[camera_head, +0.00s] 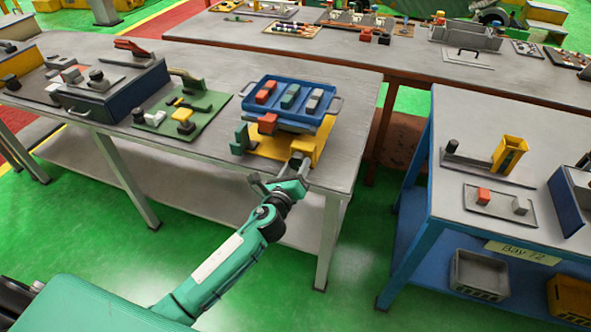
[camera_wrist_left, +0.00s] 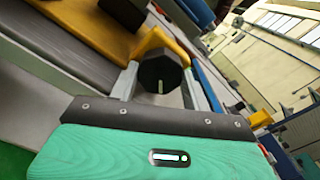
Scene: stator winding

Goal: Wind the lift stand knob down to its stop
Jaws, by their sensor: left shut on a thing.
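The lift stand (camera_head: 262,145) has a yellow base and carries a blue tray (camera_head: 318,118) near the front right of the grey table. Its dark knob (camera_head: 297,159) faces the front edge. In the left wrist view the knob (camera_wrist_left: 160,76) is black and faceted, with a pale mark on its face. My left gripper (camera_head: 293,173) reaches up from the lower left and is shut on the knob. In the wrist view its two fingers (camera_wrist_left: 160,88) lie on either side of the knob. My right gripper is in neither view.
The tray holds red, green and grey blocks (camera_head: 289,97). A green board with parts (camera_head: 180,110) lies left of the stand. A blue-framed bench (camera_head: 470,235) stands to the right across a gap. Green floor is open before the table.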

